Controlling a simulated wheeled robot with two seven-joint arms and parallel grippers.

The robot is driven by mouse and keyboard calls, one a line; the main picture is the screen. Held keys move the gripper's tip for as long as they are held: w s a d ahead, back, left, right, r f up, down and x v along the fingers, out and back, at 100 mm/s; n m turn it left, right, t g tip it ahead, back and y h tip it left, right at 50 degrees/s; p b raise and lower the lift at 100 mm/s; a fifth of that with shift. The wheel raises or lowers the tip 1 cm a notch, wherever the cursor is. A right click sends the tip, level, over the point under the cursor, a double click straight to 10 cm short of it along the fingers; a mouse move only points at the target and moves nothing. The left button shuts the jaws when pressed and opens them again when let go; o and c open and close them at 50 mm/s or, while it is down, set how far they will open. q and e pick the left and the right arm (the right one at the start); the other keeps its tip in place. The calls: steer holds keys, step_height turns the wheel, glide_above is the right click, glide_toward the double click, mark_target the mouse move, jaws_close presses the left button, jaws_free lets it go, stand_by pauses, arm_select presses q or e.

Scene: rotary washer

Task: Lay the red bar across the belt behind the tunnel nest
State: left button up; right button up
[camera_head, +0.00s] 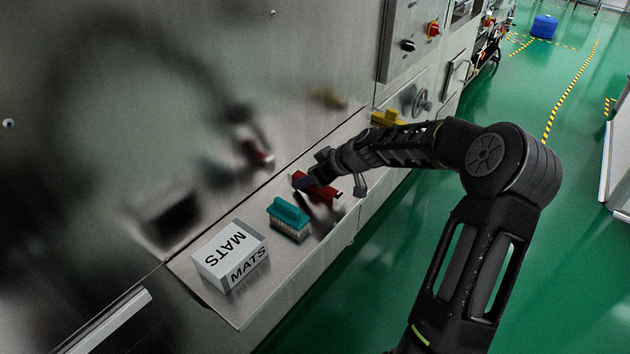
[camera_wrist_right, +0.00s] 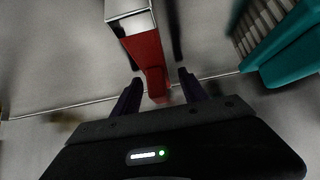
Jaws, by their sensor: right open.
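The red bar (camera_head: 325,190) lies on the metal shelf of the machine in the head view, partly hidden by my right gripper. In the right wrist view the red bar (camera_wrist_right: 147,55) has a silvery end at the top and runs down between the fingers. My right gripper (camera_wrist_right: 160,84) is open, with one finger on each side of the bar's lower end. In the head view my right gripper (camera_head: 313,184) is over the bar. I cannot tell whether the fingers touch it. No belt or tunnel nest can be made out. My left gripper is out of view.
A teal brush (camera_head: 289,216) stands on the shelf close to the bar and also shows in the right wrist view (camera_wrist_right: 290,52). A white box marked MATS (camera_head: 230,255) is at the shelf's near end. A yellow object (camera_head: 387,118) is beyond my right arm.

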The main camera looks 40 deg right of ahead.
stand_by(0.6)
jaws_close()
stand_by(0.3)
